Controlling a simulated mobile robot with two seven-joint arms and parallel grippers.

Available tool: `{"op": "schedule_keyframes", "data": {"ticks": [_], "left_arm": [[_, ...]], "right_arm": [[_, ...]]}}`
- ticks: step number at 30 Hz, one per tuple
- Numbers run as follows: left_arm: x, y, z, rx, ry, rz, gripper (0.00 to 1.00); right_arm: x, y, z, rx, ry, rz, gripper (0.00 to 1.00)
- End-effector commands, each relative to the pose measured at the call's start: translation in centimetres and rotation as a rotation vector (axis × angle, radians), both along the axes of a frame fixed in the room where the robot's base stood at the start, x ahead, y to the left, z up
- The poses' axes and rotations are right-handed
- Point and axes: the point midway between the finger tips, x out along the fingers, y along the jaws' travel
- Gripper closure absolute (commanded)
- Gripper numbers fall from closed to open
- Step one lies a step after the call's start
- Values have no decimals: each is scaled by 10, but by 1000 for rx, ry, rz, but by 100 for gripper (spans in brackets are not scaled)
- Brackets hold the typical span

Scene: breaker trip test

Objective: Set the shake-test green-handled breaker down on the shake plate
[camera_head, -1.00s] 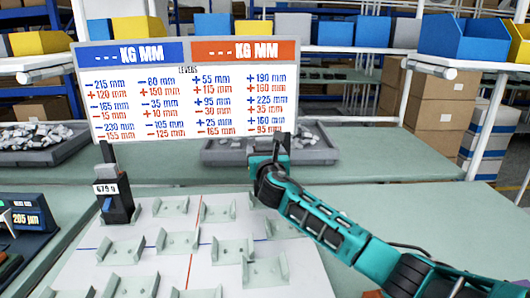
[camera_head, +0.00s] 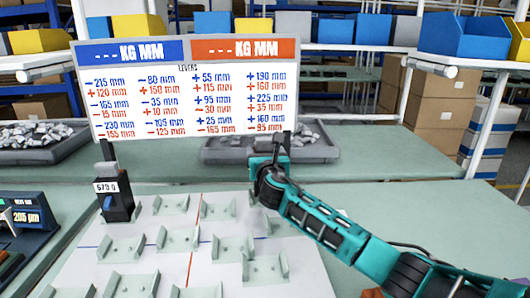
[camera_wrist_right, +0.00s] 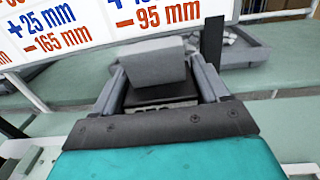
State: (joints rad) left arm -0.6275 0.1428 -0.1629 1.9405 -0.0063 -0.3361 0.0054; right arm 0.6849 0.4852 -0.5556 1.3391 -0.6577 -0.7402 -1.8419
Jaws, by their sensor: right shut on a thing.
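My right gripper (camera_wrist_right: 158,82) is shut on a grey block-like piece (camera_wrist_right: 152,62) in the right wrist view, with a finger on each side. I take this piece for the breaker; no green handle shows. In the head view my right arm reaches in from the right, and its end (camera_head: 268,172) is over the far right part of a white plate (camera_head: 75,270). The fingers and held piece are not clear there. The plate has red and blue lines and several pale cradles (camera_head: 122,248); I cannot tell whether it is the shake plate. My left gripper is out of view.
A black upright device (camera_head: 115,200) with a small display stands at the plate's left. A dark unit reading 205 µm (camera_head: 35,215) is at the left edge. A lettered board (camera_head: 190,90) and grey trays (camera_head: 325,152) of parts stand behind. The green bench (camera_head: 430,215) is clear at right.

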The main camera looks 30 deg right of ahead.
Motion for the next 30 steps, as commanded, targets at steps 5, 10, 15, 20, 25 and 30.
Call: {"op": "schedule_keyframes", "data": {"ticks": [5,10,15,20,25,30], "left_arm": [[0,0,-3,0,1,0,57],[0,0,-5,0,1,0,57],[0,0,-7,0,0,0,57],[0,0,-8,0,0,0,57],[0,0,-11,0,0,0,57],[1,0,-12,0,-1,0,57]], "right_arm": [[0,0,0,-2,-8,1,100],[1,0,-4,-1,-8,1,100],[1,0,-7,-1,-8,1,100],[1,0,-11,0,-9,1,100],[1,0,-14,-1,-8,1,100],[1,0,-18,-2,-8,1,100]]}}
